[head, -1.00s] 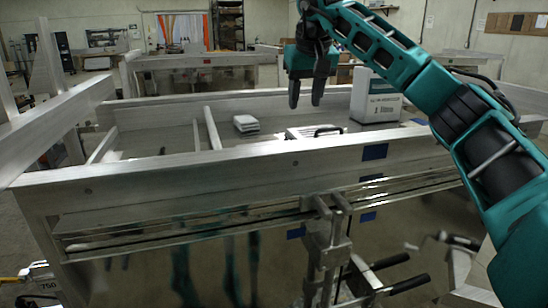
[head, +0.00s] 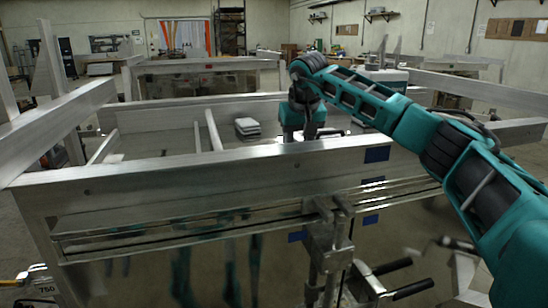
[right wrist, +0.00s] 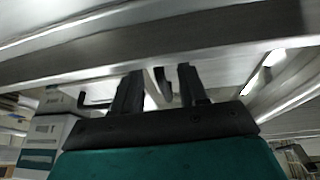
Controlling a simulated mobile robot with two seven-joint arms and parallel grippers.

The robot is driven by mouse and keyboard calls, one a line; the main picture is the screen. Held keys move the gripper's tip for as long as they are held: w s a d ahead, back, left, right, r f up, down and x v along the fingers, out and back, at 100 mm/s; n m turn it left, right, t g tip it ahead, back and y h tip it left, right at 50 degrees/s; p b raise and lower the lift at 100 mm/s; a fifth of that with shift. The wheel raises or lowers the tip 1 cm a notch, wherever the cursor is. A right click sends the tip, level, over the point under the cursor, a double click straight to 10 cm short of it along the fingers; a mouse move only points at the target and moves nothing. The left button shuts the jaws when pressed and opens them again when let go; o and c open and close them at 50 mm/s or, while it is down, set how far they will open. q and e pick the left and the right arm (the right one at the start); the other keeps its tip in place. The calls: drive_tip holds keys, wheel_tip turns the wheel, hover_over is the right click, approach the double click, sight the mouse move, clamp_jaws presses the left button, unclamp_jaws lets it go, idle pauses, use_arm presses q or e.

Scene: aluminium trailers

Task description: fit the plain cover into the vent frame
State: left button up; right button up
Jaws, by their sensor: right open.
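My right gripper (head: 305,130) is lowered inside the trailer bed, behind the near side beam, which hides its fingertips in the head view. In the right wrist view its two dark fingers (right wrist: 158,88) stand apart, with a dark curved piece showing between them. I cannot tell whether they touch it. A pale flat piece (head: 333,134) with a dark handle lies beside the gripper, mostly hidden. I cannot tell which piece is the plain cover or the vent frame. My left gripper is not in view.
The aluminium near side beam (head: 210,165) runs across in front of the gripper. A white bar (head: 213,130) lies in the bed further left. A white box (right wrist: 48,135) stands beside the gripper. A clamp (head: 328,250) hangs on the near side.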

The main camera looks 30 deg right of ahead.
clamp_jaws()
idle(0.3)
drive_tip(key=shift+r, duration=0.15)
idle(0.3)
wheel_tip(320, 180, up, 20)
drive_tip(key=p, duration=0.4)
